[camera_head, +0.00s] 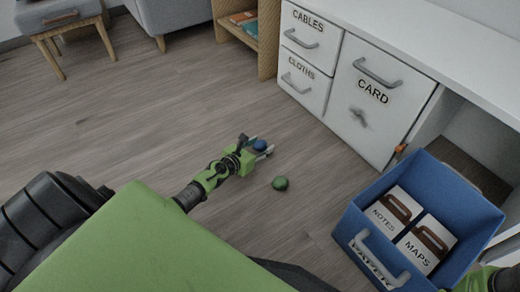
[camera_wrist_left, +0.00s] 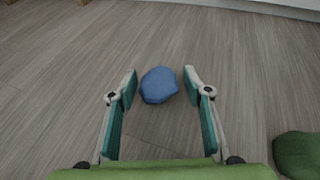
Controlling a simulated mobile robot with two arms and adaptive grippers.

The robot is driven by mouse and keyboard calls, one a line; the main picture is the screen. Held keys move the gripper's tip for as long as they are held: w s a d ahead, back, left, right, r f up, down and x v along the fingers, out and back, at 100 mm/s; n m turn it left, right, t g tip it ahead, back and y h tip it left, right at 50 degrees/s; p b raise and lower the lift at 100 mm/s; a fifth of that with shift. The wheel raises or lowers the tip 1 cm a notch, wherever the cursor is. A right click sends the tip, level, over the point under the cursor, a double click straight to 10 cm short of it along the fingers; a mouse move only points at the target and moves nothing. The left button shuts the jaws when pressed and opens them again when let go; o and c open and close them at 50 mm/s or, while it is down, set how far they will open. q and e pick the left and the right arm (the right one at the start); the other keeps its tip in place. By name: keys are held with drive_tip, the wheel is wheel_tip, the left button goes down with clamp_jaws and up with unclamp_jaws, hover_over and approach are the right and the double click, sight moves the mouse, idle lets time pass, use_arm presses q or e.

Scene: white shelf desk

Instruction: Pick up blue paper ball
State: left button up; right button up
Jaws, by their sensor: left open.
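The blue paper ball (camera_head: 260,145) lies on the wood floor in the head view. In the left wrist view the blue ball (camera_wrist_left: 159,85) sits between and slightly beyond the two fingertips. My left gripper (camera_head: 257,148) is open, with its fingers either side of the ball; the wrist view shows the open fingers (camera_wrist_left: 159,85) with a gap to the ball on both sides. My right gripper is not clearly in view; only a green part of my right arm shows at the lower right corner.
A green ball (camera_head: 280,183) lies on the floor nearby, also at the right of the wrist view (camera_wrist_left: 298,154). A blue drawer (camera_head: 358,212) labelled PAPER stands open at the right, holding NOTES and MAPS folders. The white desk (camera_head: 352,130) is behind. Floor to the left is clear.

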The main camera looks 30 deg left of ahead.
use_arm(q)
drive_tip(key=shift+w, duration=0.1)
drive_tip(key=c, duration=1)
drive_tip(key=shift+r, duration=0.15)
